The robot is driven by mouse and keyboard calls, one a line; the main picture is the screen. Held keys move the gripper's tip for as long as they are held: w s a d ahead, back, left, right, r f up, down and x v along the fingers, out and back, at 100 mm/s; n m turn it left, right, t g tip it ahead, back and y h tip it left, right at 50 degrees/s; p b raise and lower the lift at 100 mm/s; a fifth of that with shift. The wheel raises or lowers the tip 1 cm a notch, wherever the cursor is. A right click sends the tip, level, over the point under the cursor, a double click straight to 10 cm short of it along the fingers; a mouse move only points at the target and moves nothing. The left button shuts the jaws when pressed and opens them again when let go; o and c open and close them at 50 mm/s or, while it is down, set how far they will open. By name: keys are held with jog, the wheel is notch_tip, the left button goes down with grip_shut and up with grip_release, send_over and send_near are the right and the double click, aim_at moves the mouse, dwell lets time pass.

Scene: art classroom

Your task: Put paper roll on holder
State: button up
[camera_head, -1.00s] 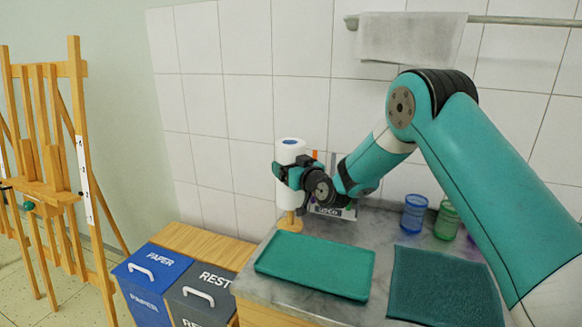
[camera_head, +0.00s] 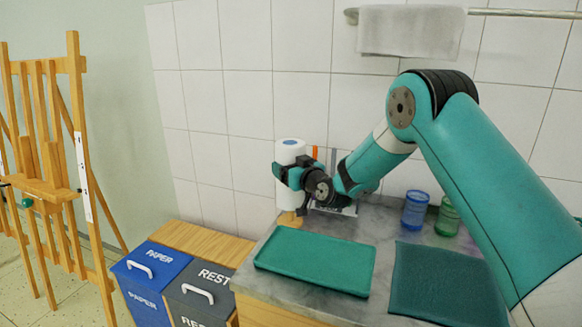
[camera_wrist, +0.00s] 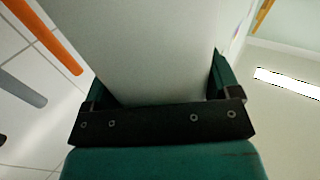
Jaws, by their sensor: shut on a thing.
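The white paper roll (camera_head: 291,154) stands upright in the head view, with a blue core end on top. My gripper (camera_head: 284,175) is shut on it from the right side, around its middle. In the wrist view the roll (camera_wrist: 150,50) fills the space between the two fingers of my gripper (camera_wrist: 160,95). The wooden holder (camera_head: 291,219) stands on the counter directly under the roll; only its base shows below it. The roll's lower end is close to the base, and I cannot tell whether it touches.
A teal tray (camera_head: 315,261) and a dark teal mat (camera_head: 440,284) lie on the grey counter (camera_head: 385,238). Blue (camera_head: 415,209) and green (camera_head: 447,216) cups stand at the right. Paper (camera_head: 150,272) and rest (camera_head: 200,291) bins stand left of the counter; an easel (camera_head: 50,175) is far left.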

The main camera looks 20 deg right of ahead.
jog(key=shift+f+b, duration=2.7)
jog(key=shift+f, duration=0.05)
jog(key=o, duration=0.8)
jog(key=shift+r+p, duration=2.05)
jog(key=shift+r, duration=1.95)
